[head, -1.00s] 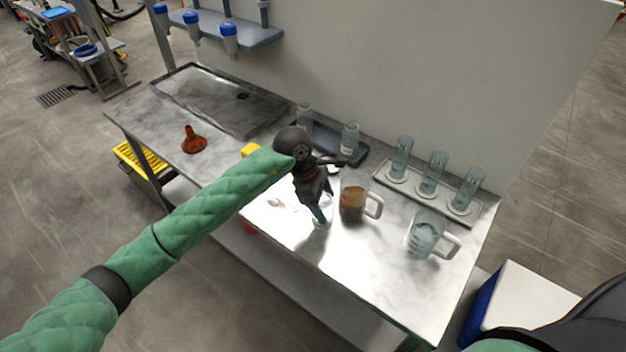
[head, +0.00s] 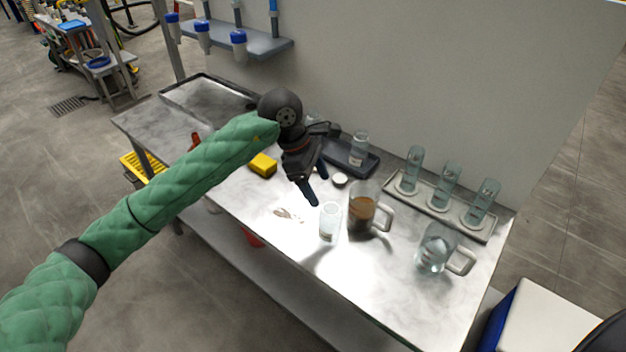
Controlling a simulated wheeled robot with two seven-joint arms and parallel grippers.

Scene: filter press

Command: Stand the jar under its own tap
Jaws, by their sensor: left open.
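A small clear glass jar (head: 330,223) with a pale label stands upright on the steel table. My left gripper (head: 318,189) is just above and left of it, fingers pointing down, open and empty, apart from the jar as far as I can tell. Another clear jar (head: 359,149) stands in a dark tray (head: 368,171) behind. A further jar there is mostly hidden by my gripper. Blue-and-white fittings, perhaps the taps, hang along the grey shelf (head: 262,47) at the upper left; one is the right-hand fitting (head: 239,44). My right gripper is not in view.
A jug of brown liquid (head: 361,214) stands close right of the jar, with a clear jug (head: 433,253) beyond. A rack (head: 408,192) holds three tall glasses.

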